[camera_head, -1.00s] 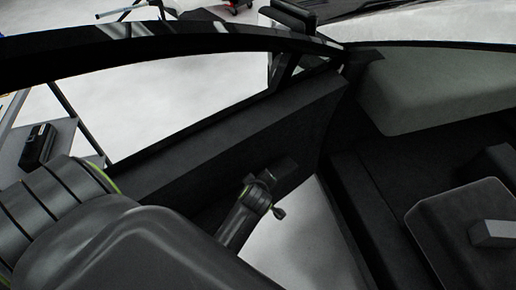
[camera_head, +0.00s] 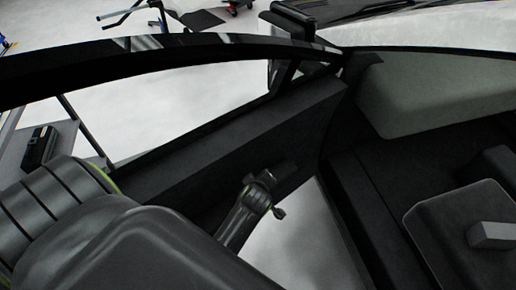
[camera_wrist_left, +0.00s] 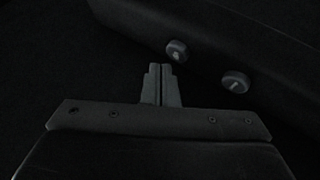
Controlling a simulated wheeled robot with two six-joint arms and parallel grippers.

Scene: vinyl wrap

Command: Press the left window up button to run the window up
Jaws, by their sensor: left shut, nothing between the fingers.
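Two round grey knob-like buttons, an upper one (camera_wrist_left: 177,51) and a lower one (camera_wrist_left: 235,82), stick out from a dark panel in the left wrist view. I cannot tell which one is the window up button. My left gripper (camera_wrist_left: 160,70) is shut and empty, with its fingertips just left of and slightly below the upper button. I cannot tell whether they touch. In the head view my left arm reaches to the inner side of the door (camera_head: 215,140), where the buttons are not clearly visible. The door's window opening (camera_head: 190,95) shows the floor outside; glass cannot be made out.
The dark door frame (camera_head: 150,43) arches above the opening, with a side mirror (camera_head: 292,17) beyond it. The dashboard (camera_head: 430,95) is at the upper right. A grey padded block (camera_head: 465,235) lies at the lower right. The car interior is dark.

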